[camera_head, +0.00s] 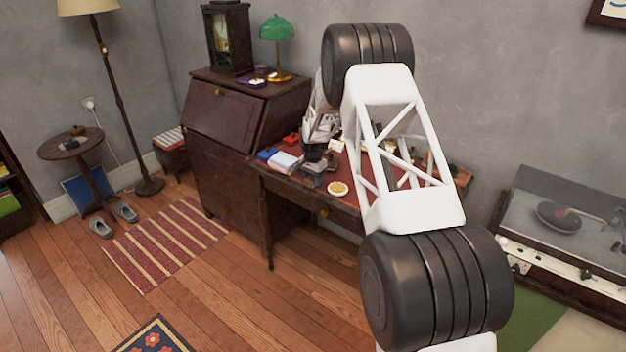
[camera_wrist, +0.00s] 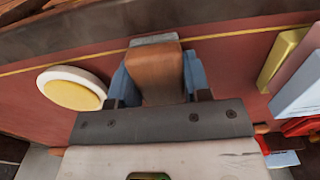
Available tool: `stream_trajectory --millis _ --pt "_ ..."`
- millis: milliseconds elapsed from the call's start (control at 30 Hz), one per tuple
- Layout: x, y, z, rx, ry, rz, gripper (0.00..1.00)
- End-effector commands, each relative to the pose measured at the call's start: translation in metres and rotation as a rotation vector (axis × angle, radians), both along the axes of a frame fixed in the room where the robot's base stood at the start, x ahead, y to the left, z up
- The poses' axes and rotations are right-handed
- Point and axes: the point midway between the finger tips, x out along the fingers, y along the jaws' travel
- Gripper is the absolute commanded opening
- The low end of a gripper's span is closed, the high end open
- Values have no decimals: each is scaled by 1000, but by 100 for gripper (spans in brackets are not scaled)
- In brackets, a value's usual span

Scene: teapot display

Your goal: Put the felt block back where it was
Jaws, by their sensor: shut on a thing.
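My gripper (camera_wrist: 155,72) is shut on the felt block (camera_wrist: 157,62), its blue fingers pressing on both sides. The block shows a brown, wood-like face and a pale grey strip at its far end. It is over the red desk top (camera_wrist: 225,62), near the gold line along its edge; I cannot tell whether it touches the desk.
A white dish with a yellow centre (camera_wrist: 75,90) lies left of the block in the wrist view. A gold block (camera_wrist: 284,57) and pale book-like things (camera_wrist: 299,88) stand at right. In the head view a blue item (camera_head: 266,154) and red item (camera_head: 291,139) crowd the desk's left end.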

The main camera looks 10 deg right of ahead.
Motion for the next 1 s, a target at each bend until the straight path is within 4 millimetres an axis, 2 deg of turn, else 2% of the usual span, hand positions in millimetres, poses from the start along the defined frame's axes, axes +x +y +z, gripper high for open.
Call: stream_trajectory --millis 333,367,500,833,1000 --pt "0 0 -3 0 0 0 18" --pt "0 0 -3 0 0 0 47" --pt "0 0 -3 0 0 0 69" --pt "0 0 -2 0 0 0 70" --pt "0 0 6 0 -1 0 70"
